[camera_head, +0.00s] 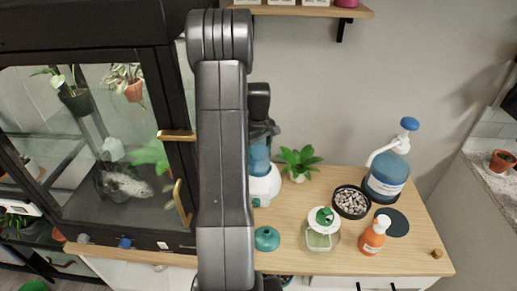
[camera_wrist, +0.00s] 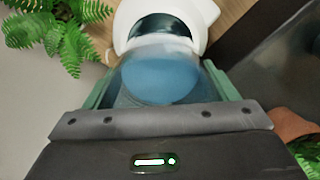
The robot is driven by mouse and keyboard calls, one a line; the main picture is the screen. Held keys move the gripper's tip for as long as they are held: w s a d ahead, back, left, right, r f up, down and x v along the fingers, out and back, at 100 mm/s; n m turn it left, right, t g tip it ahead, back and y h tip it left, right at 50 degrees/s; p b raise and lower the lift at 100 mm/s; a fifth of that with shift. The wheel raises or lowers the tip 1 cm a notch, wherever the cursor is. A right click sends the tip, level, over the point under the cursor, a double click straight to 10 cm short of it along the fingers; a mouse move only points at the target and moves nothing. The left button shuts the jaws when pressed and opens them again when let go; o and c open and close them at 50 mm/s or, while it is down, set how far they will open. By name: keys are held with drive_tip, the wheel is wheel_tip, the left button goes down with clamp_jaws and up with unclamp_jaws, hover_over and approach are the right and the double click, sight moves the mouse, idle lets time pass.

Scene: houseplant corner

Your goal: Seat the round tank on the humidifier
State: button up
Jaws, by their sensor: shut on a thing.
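The round tank (camera_wrist: 160,78) is translucent with blue inside. My gripper (camera_wrist: 158,88) is shut on it, one green finger on each side in the wrist view. The white humidifier base (camera_wrist: 207,13) is just beyond the tank, with a dark round opening. In the head view the tank (camera_head: 259,158) is upright, directly above the white base (camera_head: 265,188), with my gripper (camera_head: 262,132) over it. The tank's lower end overlaps the base in both views. I cannot tell whether it touches or is seated. My arm hides the left side of both.
A green potted plant (camera_head: 298,160) stands close right of the base. A green dome (camera_head: 267,239), a green-lidded jar (camera_head: 321,236), a pebble bowl (camera_head: 351,202), an orange bottle (camera_head: 373,237) and a blue pump bottle (camera_head: 386,180) share the table. A glass cabinet (camera_head: 120,190) stands left.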

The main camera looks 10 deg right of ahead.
drive_tip(key=shift+f+b, duration=0.45)
drive_tip(key=shift+f, duration=0.15)
drive_tip(key=o, duration=1.8)
drive_tip(key=shift+c, duration=0.2)
wheel_tip(320, 180, up, 11)
drive_tip(key=p, duration=0.5)
drive_tip(key=shift+f, duration=0.1)
wheel_tip(320, 180, down, 9)
drive_tip(key=b, duration=0.3)
drive_tip(key=shift+b, duration=0.4)
